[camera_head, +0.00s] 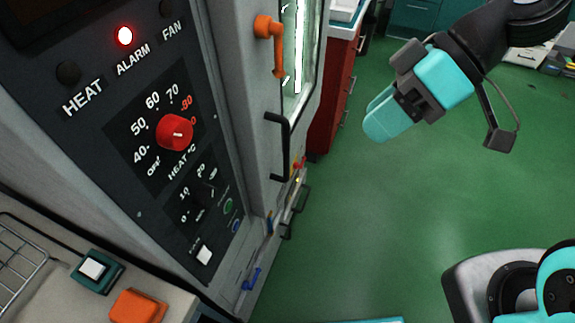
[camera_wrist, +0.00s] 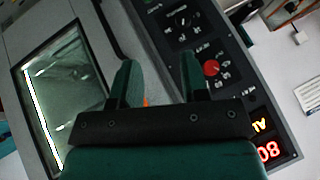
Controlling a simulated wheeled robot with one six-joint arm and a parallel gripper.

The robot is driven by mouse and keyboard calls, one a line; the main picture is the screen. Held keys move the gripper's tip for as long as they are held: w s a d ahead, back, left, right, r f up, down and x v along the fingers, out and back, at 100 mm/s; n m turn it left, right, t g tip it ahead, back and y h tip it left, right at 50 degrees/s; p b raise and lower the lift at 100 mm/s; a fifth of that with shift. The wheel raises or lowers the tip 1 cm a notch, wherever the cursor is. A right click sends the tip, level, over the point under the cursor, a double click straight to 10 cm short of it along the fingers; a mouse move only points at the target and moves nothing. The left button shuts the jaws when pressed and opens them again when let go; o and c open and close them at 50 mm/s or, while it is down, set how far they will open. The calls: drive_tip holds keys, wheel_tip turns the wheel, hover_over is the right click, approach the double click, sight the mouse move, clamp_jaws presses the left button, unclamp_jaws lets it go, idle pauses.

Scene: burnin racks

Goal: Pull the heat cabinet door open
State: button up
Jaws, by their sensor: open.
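The heat cabinet door is a pale grey panel with a lit window (camera_head: 293,50) along its middle; it looks shut. An orange lever handle (camera_head: 271,42) sits high on the door's edge, and a black bar handle (camera_head: 279,147) is below it. My gripper (camera_head: 380,118), with teal fingers, hangs in the air to the right of the door, apart from both handles. In the wrist view my open gripper (camera_wrist: 158,65) faces the cabinet front, with the window (camera_wrist: 62,95) to its left. An orange bit (camera_wrist: 145,101) shows between the fingers, mostly hidden by the gripper.
The control panel (camera_head: 140,85) has a red heat knob (camera_head: 175,132) and a lit red alarm lamp (camera_head: 124,36). A bench at lower left holds an orange button (camera_head: 138,306). Red drawers (camera_head: 335,85) stand beyond the door. Green floor (camera_head: 370,220) is clear in front.

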drive_tip(key=w+d+f+n+y+b, duration=0.1)
drive_tip(key=w+f+n+y+b, duration=0.2)
drive_tip(key=f+b, duration=0.45)
drive_tip(key=t+y+b, duration=0.3)
hover_over(286, 177)
drive_tip(key=shift+n, duration=0.3)
drive_tip(key=f, duration=1.4)
drive_tip(key=shift+w, duration=0.4)
drive_tip(key=shift+c, duration=0.2)
clamp_jaws()
